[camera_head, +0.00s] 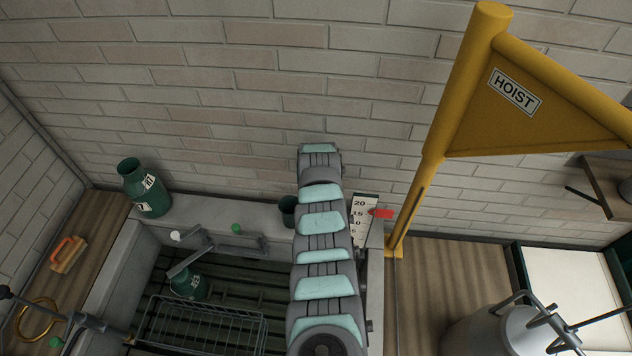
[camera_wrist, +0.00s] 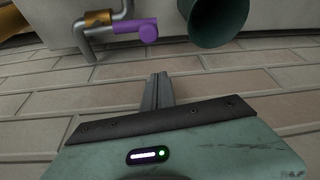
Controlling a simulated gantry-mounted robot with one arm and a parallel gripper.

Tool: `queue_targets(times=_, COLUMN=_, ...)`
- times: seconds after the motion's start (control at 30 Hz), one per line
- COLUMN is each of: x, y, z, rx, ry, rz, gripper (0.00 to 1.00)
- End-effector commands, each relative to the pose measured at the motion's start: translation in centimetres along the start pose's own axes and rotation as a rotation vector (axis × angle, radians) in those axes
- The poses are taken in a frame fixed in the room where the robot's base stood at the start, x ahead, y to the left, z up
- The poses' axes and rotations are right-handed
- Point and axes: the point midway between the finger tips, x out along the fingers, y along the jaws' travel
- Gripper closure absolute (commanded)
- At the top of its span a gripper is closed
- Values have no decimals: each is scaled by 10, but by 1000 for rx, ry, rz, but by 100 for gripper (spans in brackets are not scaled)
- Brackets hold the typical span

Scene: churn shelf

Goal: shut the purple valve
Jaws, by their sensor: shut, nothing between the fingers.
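The purple valve (camera_wrist: 135,30) shows in the wrist view at the top, left of centre. It is a purple bar with a round end, beside a brass-coloured section (camera_wrist: 97,18) on a bent grey pipe (camera_wrist: 88,45). My gripper (camera_wrist: 159,77) is in the middle of the wrist view, its two fingers together and empty. Its tips point toward the gap between the valve and a dark green vessel, and appear apart from both. In the head view the purple valve is not visible, and my gripper cannot be made out beyond the arm.
The dark green vessel (camera_wrist: 215,18) is close right of the valve; a small green vessel (camera_head: 288,210) shows beside my arm in the head view. A sink with a wire basket (camera_head: 207,325) lies left, a yellow hoist post (camera_head: 440,130) right. Brick wall (camera_head: 240,85) stands behind.

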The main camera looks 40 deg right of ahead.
Motion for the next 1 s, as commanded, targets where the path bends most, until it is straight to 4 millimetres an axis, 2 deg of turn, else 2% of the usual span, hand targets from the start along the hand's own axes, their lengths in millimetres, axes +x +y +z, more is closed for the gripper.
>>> queue_targets(times=0.43, x=0, y=1, z=12, rx=-2, ry=3, rz=3, gripper=100)
queue_targets(times=0.7, x=-4, y=0, z=29, rx=-3, ry=1, rz=2, gripper=100)
queue_targets(times=1.0, x=-4, y=0, z=40, rx=-3, ry=-1, rz=1, gripper=100)
